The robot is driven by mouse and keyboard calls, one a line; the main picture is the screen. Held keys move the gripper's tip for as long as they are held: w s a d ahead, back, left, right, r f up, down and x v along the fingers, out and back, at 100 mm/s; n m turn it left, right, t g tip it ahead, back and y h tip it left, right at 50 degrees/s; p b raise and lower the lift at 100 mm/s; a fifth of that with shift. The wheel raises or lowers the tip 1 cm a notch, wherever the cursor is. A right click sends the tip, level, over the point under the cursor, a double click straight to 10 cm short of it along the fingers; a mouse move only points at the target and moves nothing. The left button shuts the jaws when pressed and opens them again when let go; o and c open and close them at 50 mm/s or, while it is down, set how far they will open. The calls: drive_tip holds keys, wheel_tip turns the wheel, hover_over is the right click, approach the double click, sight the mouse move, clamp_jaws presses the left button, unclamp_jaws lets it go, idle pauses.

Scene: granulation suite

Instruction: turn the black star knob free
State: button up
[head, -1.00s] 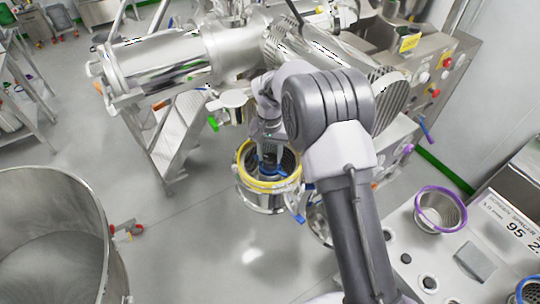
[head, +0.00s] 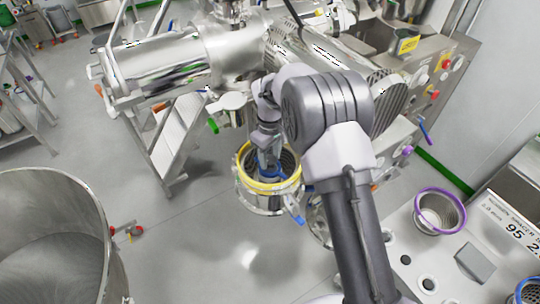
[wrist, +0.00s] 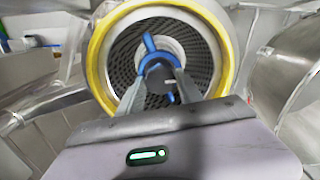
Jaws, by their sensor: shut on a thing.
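My gripper (wrist: 158,72) reaches down into the open cylinder with the yellow rim (wrist: 96,62). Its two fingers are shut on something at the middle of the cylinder. A blue impeller-like part (wrist: 150,43) shows between and around the fingertips, with one arm pointing up. In the head view my gripper (head: 268,160) is inside the yellow-rimmed cylinder (head: 246,184), below the large steel machine.
A perforated screen (wrist: 123,55) lines the cylinder closely around the fingers. In the head view a blue clamp handle (head: 296,217) sticks out at its lower right. A large steel vessel (head: 100,215) stands at left, and a bench with a purple-rimmed basket (head: 438,212) at right.

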sight(270, 159)
drive_tip(key=n+p, duration=0.1)
drive_tip(key=n, duration=0.4)
drive_tip(key=shift+n, duration=0.3)
drive_tip(key=n+p, duration=0.1)
drive_tip(key=n, duration=0.4)
drive_tip(key=shift+n, duration=0.4)
drive_tip(key=o, duration=1.4)
wheel_tip(270, 159, up, 17)
drive_tip(key=shift+r, duration=0.2)
